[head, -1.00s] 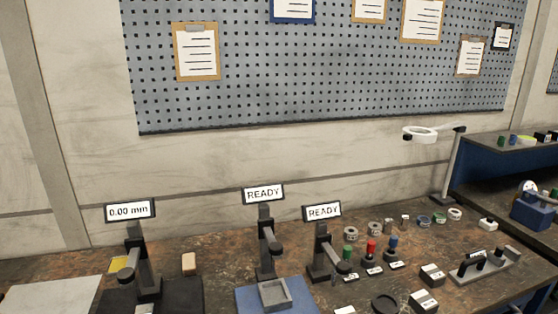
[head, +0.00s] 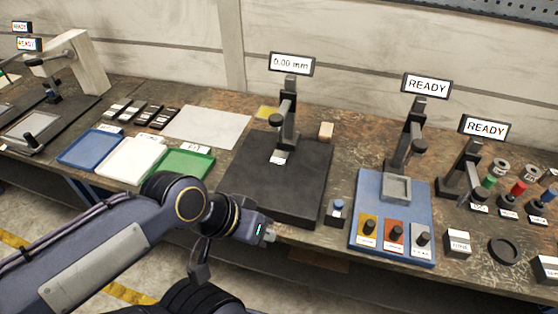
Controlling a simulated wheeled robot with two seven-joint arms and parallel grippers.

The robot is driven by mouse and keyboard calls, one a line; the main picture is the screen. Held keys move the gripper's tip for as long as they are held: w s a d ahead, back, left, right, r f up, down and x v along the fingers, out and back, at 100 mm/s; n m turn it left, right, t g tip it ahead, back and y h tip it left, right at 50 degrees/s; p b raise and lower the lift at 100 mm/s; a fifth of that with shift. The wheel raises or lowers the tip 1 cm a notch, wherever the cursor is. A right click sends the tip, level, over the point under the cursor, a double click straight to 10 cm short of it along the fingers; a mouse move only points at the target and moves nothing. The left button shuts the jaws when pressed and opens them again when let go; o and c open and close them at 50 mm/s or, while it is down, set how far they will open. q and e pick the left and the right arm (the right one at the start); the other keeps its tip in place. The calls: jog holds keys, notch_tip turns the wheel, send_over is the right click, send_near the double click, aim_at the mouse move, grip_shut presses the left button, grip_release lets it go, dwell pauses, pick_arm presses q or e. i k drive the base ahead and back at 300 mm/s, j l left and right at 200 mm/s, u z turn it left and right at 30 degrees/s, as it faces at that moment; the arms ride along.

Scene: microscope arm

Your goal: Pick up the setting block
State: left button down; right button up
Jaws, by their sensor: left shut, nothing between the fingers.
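No label that I can read marks the setting block. A small tan block (head: 326,131) stands upright at the back right of the black plate (head: 270,185), beside the gauge stand (head: 288,118) whose display reads 0.00 mm. A small dark piece with a blue top (head: 337,207) stands between the black plate and the blue board (head: 400,258). I cannot tell which of these is the setting block. My left gripper (head: 270,237) is shut and empty near the bench's front edge, by the front of the black plate. My right gripper is not in view.
Blue, white and green trays (head: 183,165) lie left of the black plate, with a pale sheet (head: 207,127) behind. Two READY stands (head: 416,135) rise at the right. Knobs and small labelled blocks crowd the right side. Most of the black plate is bare.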

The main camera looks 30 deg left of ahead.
aim_at(279, 160)
jog(key=i+j+u, duration=0.15)
jog(key=j+u, duration=0.2)
jog(key=i+j+u, duration=0.15)
jog(key=j+u, duration=0.2)
jog(key=i+j+u, duration=0.35)
jog(key=k+j, duration=0.05)
jog(key=k, duration=0.05)
